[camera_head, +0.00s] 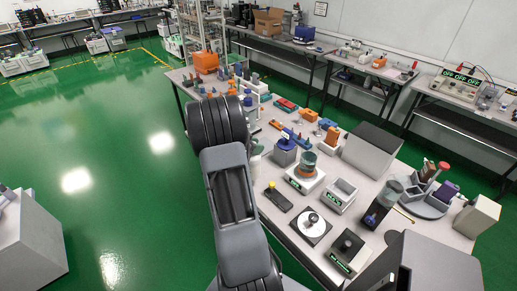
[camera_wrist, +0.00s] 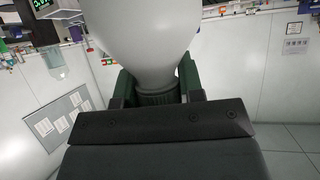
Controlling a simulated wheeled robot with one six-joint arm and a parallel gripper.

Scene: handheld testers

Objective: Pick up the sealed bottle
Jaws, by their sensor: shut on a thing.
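A pale grey, rounded bottle (camera_wrist: 145,38) fills the top middle of the wrist view. Its narrower lower part, with a dark ribbed band, sits between the two dark green fingers of my gripper (camera_wrist: 156,84). The fingers are closed against it on both sides. The bottle's far end runs out of the top of the frame, so its full shape is hidden. In the head view my arm covers the gripper, and I cannot clearly make out the held bottle there.
A long crowded workbench (camera_head: 405,231) runs along the right of my arm, with a black-and-white disc device (camera_head: 311,224), a grey box (camera_head: 371,150) and a round grey carousel (camera_head: 428,207). Open green floor (camera_head: 125,185) lies left. Wall benches stand behind.

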